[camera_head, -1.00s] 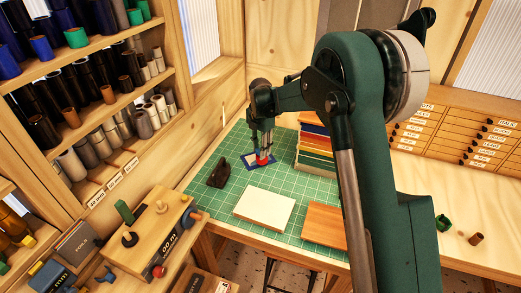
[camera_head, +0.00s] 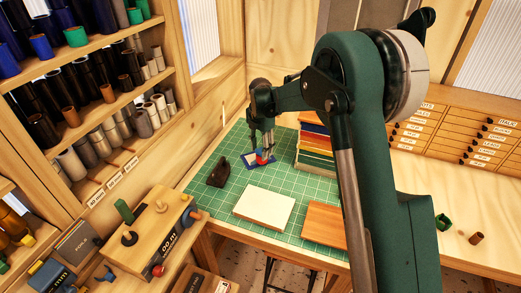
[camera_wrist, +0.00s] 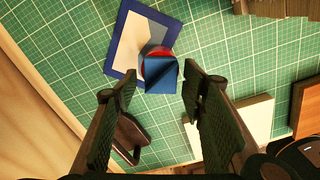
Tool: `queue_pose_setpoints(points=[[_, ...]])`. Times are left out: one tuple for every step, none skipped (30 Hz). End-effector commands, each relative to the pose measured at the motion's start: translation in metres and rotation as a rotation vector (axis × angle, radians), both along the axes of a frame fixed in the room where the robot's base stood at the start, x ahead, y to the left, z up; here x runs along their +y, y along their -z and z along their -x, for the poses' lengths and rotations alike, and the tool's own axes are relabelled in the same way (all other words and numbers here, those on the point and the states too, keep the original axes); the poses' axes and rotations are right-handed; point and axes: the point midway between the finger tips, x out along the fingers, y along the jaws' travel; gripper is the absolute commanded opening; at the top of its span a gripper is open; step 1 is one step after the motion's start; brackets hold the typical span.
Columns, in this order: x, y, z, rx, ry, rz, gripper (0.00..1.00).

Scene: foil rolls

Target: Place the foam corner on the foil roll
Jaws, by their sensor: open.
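The blue foam corner (camera_wrist: 160,76) looks like a small block with a diagonal shade line in the wrist view. It overlaps a red round thing, which I take as the foil roll (camera_wrist: 158,50), and appears to rest on top of it. Only the red rim shows around the blue. Both stand on the corner of a blue-bordered card (camera_wrist: 125,32) on the green mat. In the head view the red roll (camera_head: 262,156) is small and partly hidden by my fingers. My gripper (camera_head: 263,141) is open above them, its fingers apart on either side of the blue block with gaps.
A stack of coloured sheets (camera_head: 313,147) stands to the right on the green mat (camera_head: 222,213). A dark tool (camera_head: 218,172) lies to the left. A white block (camera_head: 264,208) and a wooden block (camera_head: 324,224) lie nearer.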

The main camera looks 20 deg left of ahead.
Motion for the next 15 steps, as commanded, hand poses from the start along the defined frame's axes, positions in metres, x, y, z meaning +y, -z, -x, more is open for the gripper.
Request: queue_pose_setpoints(points=[[0.000,-0.002,0.000,0.000,0.000,0.000,0.41],[0.000,-0.003,0.000,0.000,0.000,0.000,0.41],[0.000,-0.005,0.000,0.000,0.000,0.000,0.41],[0.000,-0.007,0.000,0.000,0.000,0.000,0.41],[0.000,-0.009,0.000,0.000,0.000,0.000,0.41],[0.000,-0.013,0.000,0.000,0.000,0.000,0.41],[0.000,-0.016,0.000,0.000,0.000,0.000,0.41],[0.000,-0.020,0.000,0.000,0.000,0.000,0.41],[0.000,-0.025,0.000,0.000,0.000,0.000,0.41],[0.000,-0.029,0.000,0.000,0.000,0.000,0.41],[0.000,-0.033,0.000,0.000,0.000,0.000,0.41],[0.000,-0.039,0.000,0.000,0.000,0.000,0.41],[0.000,-0.044,0.000,0.000,0.000,0.000,0.41],[0.000,-0.049,0.000,0.000,0.000,0.000,0.41],[0.000,-0.056,0.000,0.000,0.000,0.000,0.41]])
